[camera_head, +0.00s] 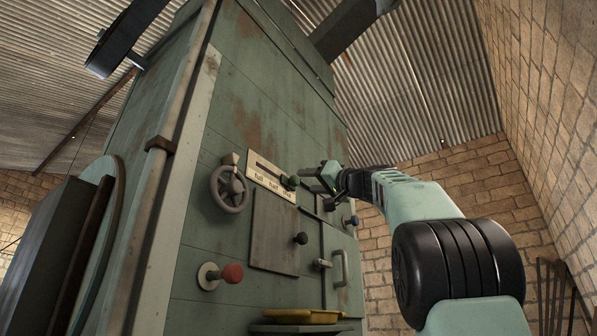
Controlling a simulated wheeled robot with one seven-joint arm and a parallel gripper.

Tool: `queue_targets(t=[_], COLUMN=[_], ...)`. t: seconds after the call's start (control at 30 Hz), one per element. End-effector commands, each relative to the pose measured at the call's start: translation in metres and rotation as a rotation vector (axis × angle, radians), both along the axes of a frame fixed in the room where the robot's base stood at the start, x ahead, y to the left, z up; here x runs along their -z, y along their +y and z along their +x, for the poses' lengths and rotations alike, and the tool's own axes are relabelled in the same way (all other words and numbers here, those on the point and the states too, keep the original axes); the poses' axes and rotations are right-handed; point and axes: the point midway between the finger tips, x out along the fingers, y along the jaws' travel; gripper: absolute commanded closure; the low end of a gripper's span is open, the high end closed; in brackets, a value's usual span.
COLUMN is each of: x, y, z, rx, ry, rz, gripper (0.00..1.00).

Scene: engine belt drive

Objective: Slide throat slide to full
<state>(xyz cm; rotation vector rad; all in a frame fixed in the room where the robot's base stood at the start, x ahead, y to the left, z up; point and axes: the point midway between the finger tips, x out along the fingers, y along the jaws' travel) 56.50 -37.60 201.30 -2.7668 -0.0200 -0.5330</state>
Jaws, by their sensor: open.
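The throat slide is a slotted pale plate (266,176) on the green machine front, in the upper middle of the head view. Its lettering reads "full" at the left and "half" in the middle; the last word is too small to read surely. A dark green knob (290,183) stands at the right end of the slot, away from "full". My gripper (309,178) is open just right of the knob, with its fingers pointing left toward it. I cannot tell whether a finger touches the knob.
A grey handwheel (230,190) is left of the plate. Below are a hatch (274,233) with a dark knob (301,238), a red knob (232,273), a pull handle (341,268) and a yellow tray (302,316). A blue knob (353,220) sits below my gripper.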

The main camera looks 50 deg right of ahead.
Motion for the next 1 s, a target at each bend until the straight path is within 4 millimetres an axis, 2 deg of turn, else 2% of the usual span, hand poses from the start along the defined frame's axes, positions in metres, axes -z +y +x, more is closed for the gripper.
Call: queue_targets(t=[0.03, 0.33, 0.5, 0.8, 0.9, 1.0], x=[-0.010, -0.020, -0.021, -0.020, -0.020, -0.020], y=[0.000, -0.003, -0.002, -0.002, -0.002, -0.002], z=[0.008, 0.042, 0.050, 0.051, 0.051, 0.051], rx=[-0.003, -0.002, -0.001, -0.001, -0.001, 0.000], ry=[0.001, 0.000, 0.000, 0.000, 0.000, 0.000], rz=[0.002, 0.002, 0.001, 0.000, 0.000, 0.000], gripper=[0.49, 0.49, 0.49, 0.49, 0.77, 1.00])
